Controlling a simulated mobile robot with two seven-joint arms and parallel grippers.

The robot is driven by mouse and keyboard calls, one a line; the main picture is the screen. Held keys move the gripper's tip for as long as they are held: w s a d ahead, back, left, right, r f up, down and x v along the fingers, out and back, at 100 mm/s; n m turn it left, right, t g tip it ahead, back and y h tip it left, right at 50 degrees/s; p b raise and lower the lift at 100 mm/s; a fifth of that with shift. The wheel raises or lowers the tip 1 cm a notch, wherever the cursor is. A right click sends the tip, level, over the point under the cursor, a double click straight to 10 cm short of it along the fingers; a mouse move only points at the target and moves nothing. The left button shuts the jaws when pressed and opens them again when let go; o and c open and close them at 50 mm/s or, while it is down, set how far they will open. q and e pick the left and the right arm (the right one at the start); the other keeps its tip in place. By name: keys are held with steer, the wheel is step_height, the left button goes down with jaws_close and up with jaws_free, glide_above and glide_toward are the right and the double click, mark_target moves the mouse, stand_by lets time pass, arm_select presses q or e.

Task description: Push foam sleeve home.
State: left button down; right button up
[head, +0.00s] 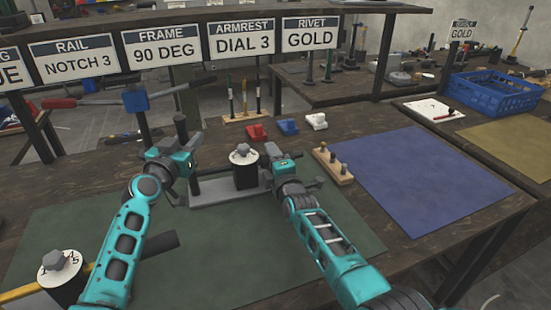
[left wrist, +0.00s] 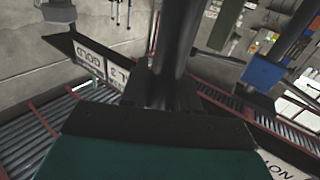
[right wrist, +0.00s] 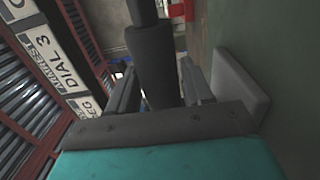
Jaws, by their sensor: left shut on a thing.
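My left gripper (head: 183,152) is at the left end of a grey base plate (head: 225,194), beside a dark upright part. In the left wrist view it is shut on a dark tube (left wrist: 178,50). My right gripper (head: 275,158) is just right of a black cylinder (head: 246,178) with a pale top and hex knob. In the right wrist view its fingers stand apart, with a thick dark cylinder (right wrist: 152,65) between them. That cylinder has a thinner end and looks like the foam sleeve. I cannot tell whether the fingers touch it.
A second knobbed black cylinder (head: 60,278) stands at the lower left by a yellow rod. Red (head: 257,132), blue (head: 288,127) and white blocks stand behind. A wooden peg block (head: 335,168) is to the right. The blue mat (head: 420,175) is clear. Signs hang above the back.

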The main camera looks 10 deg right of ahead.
steer(key=shift+o, duration=1.1)
steer(key=shift+d, duration=0.15)
steer(key=shift+d, duration=0.1)
steer(key=shift+s+f, duration=0.1)
steer(key=shift+s, duration=0.1)
steer(key=s, duration=0.3)
steer(key=s+d, duration=0.1)
steer(key=s, duration=0.7)
steer(key=shift+s+d, duration=0.2)
steer(key=shift+d, duration=0.2)
